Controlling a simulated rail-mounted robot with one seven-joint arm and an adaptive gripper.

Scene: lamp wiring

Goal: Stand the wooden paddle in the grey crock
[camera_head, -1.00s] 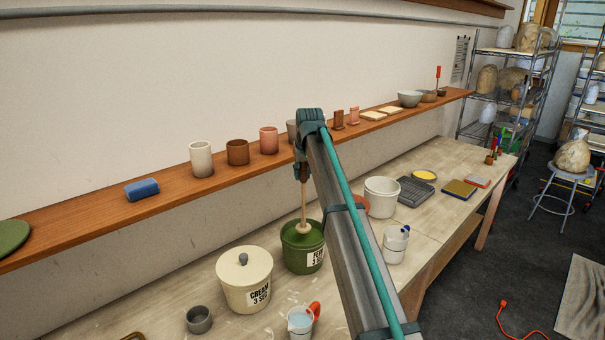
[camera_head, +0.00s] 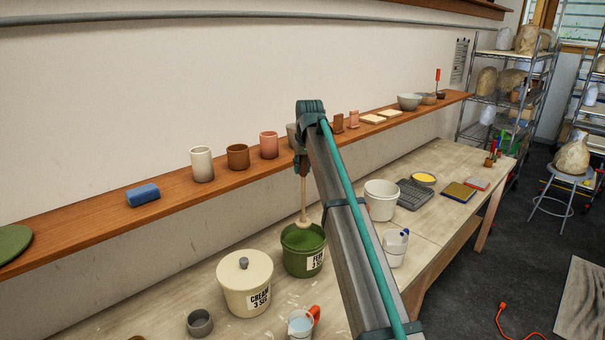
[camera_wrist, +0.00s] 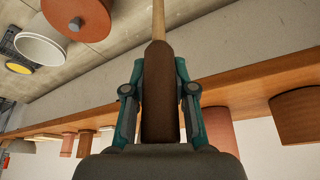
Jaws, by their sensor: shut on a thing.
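The wooden paddle (camera_head: 303,200) hangs upright below my gripper (camera_head: 301,168). My gripper is shut on its dark brown handle, which shows between the two fingers in the wrist view (camera_wrist: 159,95). The paddle's pale lower end is at the mouth of the green bucket (camera_head: 303,258); I cannot tell whether the tip is just inside or just above the rim. A small grey pot (camera_head: 200,323), the only grey crock-like vessel I make out on the bench, stands at the front left, apart from the paddle.
A lidded cream bucket (camera_head: 245,284) stands left of the green one, with a jug (camera_head: 300,324) in front. A white bucket (camera_head: 381,201) and a white pitcher (camera_head: 396,248) are right of my arm. The wall shelf (camera_head: 110,221) with several cups runs close behind my gripper.

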